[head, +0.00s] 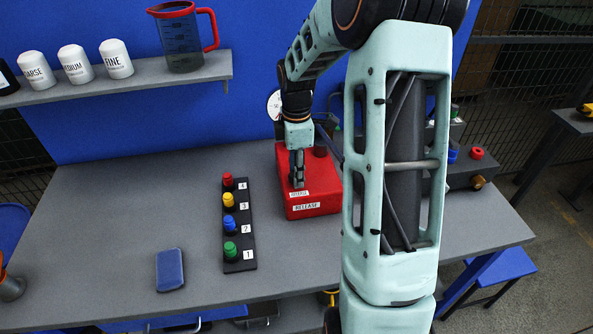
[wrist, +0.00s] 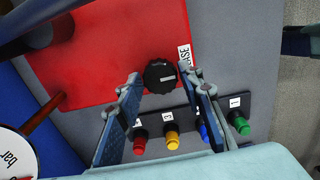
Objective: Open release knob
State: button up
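The red box (head: 312,200) stands on the grey bench and bears white RELEASE labels. In the wrist view, a black ribbed release knob (wrist: 160,75) sits on the red box (wrist: 110,45), beside a partly visible label. My gripper (head: 298,183) points down over the box in the head view and hides most of the knob there. In the wrist view my gripper (wrist: 163,85) is open, with one finger on each side of the knob in the picture. I see no clear contact between the fingers and the knob.
A black strip (head: 238,205) with red, yellow, blue and green numbered knobs lies left of the box. A blue case (head: 170,270) lies further left. A dark cylinder (head: 320,151) rises at the box's back. A shelf (head: 130,82) holds white containers and a jug (head: 182,40).

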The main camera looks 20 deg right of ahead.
jog(key=shift+o, duration=1.1)
notch_tip(320, 180, up, 12)
